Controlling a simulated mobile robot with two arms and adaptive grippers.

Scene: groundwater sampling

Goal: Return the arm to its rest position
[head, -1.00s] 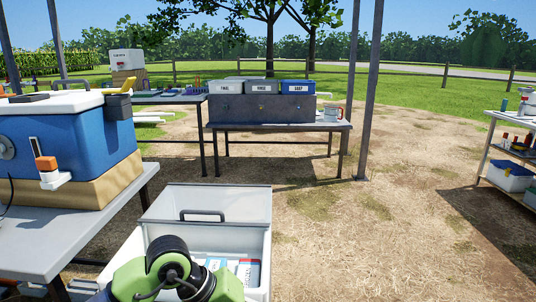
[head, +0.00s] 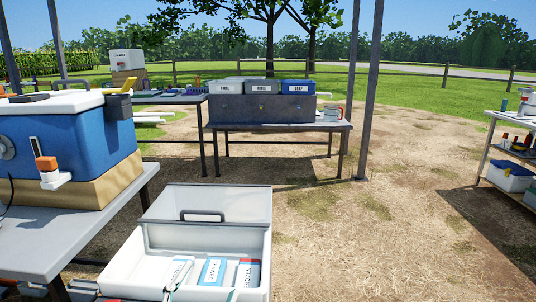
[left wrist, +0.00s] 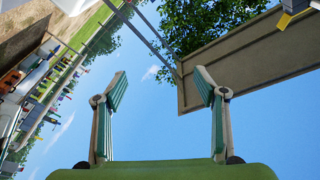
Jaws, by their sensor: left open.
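The rest of the left arm is out of the head view. My right gripper is not in view.
The bin holds labelled packs, one of them blue and white (head: 212,270). A shelf (head: 508,185) stands right; the middle ground is clear.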

